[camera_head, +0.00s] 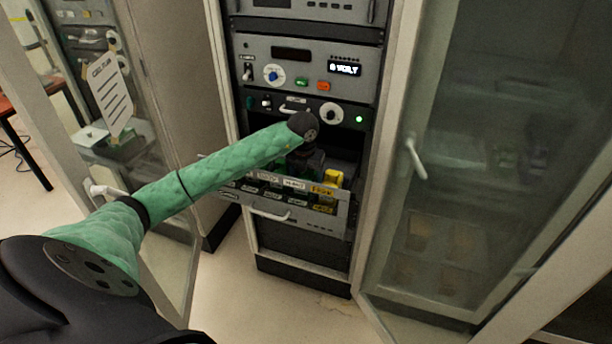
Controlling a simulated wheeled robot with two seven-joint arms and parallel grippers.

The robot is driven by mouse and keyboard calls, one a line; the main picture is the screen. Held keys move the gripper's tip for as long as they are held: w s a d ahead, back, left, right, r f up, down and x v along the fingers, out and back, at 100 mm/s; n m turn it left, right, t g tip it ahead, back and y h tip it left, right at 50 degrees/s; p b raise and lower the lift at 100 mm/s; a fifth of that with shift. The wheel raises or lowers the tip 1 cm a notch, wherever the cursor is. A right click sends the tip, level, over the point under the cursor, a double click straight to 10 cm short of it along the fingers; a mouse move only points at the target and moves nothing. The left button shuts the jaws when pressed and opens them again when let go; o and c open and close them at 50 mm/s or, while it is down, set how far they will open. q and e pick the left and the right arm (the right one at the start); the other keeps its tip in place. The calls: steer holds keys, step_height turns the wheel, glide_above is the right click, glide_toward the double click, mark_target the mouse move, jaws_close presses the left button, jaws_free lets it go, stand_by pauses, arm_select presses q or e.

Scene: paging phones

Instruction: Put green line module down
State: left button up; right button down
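My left arm, in a green sleeve, reaches from the lower left into the rack. Its gripper (303,165) points down over the pulled-out drawer (298,216) and is dark and small. I cannot tell whether its fingers are open or shut. A bit of dark green (280,163) shows beside the gripper under the forearm; it may be the green line module, mostly hidden by my arm. A yellow module (333,178) stands upright in the drawer, just right of the gripper. My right gripper is not in view.
The drawer front has a white handle (270,214) and rows of labels. Above it is a panel with a white dial (331,113) and a green light (359,119). Open glass doors stand at the left (150,225) and right (470,180) of the rack.

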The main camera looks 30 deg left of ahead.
arm_select(q)
steer(key=shift+r, duration=0.5)
step_height(320, 180, up, 11)
steer(key=s+p, duration=0.1)
steer(key=p, duration=0.2)
steer(key=shift+s+d, duration=0.15)
steer(key=shift+s, duration=0.05)
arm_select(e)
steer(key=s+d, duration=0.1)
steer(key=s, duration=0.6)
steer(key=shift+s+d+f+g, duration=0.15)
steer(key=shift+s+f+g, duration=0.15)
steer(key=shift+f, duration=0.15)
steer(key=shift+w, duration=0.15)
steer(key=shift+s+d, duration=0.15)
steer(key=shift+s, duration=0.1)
